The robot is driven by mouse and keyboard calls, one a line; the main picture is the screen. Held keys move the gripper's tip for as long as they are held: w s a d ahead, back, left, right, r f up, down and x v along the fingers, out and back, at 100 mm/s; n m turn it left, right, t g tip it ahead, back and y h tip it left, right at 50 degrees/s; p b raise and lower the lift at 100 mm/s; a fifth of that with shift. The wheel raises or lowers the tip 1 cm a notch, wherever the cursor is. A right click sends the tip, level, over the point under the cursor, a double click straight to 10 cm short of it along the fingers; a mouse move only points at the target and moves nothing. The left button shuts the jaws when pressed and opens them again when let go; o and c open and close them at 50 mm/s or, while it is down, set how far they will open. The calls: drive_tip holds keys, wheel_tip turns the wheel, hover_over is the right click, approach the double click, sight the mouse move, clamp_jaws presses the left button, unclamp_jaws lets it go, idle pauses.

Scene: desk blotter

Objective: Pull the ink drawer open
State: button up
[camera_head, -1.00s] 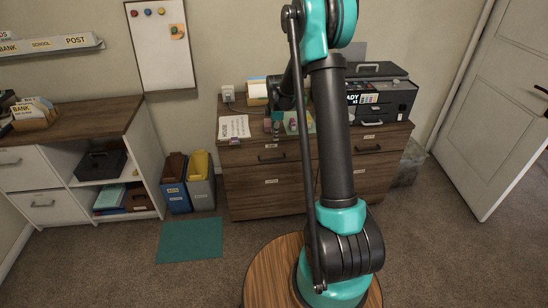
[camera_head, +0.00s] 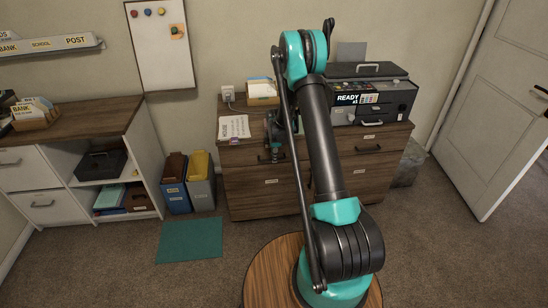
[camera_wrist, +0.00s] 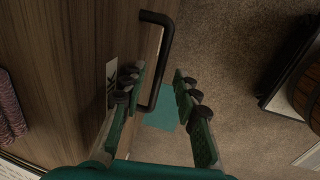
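The ink drawer (camera_head: 245,156) is the upper left drawer of the brown wooden cabinet, and its front looks shut. In the wrist view its dark bar handle (camera_wrist: 160,65) stands out from the wood front (camera_wrist: 70,55). A white label (camera_wrist: 111,80) with a "K" showing is partly hidden by a finger. My gripper (camera_wrist: 158,88) is open, with one finger on each side of the handle's near end in that view. I cannot tell whether either finger touches it. In the head view my gripper (camera_head: 274,148) is small and dark at the drawer front, covering part of the handle.
A printer-like machine reading "READY" (camera_head: 348,99) and a paper sheet (camera_head: 234,127) sit on the cabinet. Blue (camera_head: 174,184) and grey (camera_head: 200,181) bins stand left of it. A teal mat (camera_head: 190,240) lies on open floor.

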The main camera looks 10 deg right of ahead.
drive_tip(key=shift+w+f, duration=0.1)
drive_tip(key=shift+f, duration=0.4)
clamp_jaws()
